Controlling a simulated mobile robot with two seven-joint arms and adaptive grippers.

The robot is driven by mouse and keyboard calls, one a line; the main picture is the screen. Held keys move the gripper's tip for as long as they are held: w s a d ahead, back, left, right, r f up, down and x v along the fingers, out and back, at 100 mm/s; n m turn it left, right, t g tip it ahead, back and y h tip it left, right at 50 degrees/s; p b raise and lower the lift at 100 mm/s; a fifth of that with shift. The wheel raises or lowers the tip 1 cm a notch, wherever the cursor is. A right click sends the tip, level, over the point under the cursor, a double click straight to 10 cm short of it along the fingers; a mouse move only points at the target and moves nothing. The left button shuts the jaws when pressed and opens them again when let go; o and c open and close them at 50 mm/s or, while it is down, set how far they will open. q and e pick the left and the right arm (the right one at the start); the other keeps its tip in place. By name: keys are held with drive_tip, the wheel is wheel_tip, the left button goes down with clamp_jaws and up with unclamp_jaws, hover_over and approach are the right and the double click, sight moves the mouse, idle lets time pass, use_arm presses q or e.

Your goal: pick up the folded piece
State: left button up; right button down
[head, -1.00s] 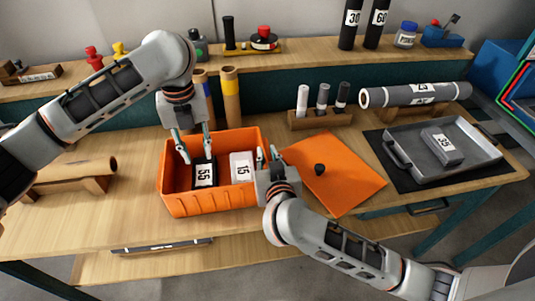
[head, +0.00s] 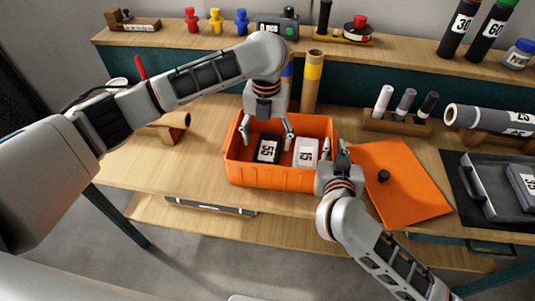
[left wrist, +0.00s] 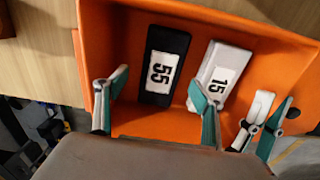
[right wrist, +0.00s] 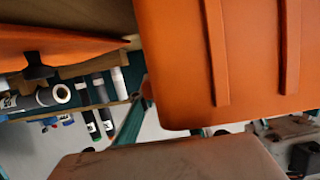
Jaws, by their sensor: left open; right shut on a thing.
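Two folded-looking pieces lie in the orange crate (head: 280,180): a black one marked 55 (head: 268,148) and a white one marked 15 (head: 306,152). A grey piece marked 35 (head: 523,184) lies on the grey tray at the right. My left gripper (head: 266,130) is open over the crate. In the left wrist view its fingertips (left wrist: 157,82) are apart, on either side of the black piece (left wrist: 165,65), and I see no grip on it. My right gripper (head: 335,149) is shut on the crate's right wall; the orange crate (right wrist: 175,60) fills much of the right wrist view.
An orange sheet (head: 400,180) with a black knob lies right of the crate.

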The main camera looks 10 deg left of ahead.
sight(267, 151)
use_arm(q)
wheel_tip(267, 151, down, 5)
drive_tip(key=shift+s, duration=0.1)
drive_tip(key=c, duration=1.3)
drive_tip(key=shift+r, duration=0.2)
wheel_tip(267, 151, up, 18)
drive_tip(key=shift+f, duration=0.1)
use_arm(e)
drive_tip(key=c, duration=1.9)
unclamp_jaws()
use_arm(q)
drive_tip(key=shift+d, duration=0.1)
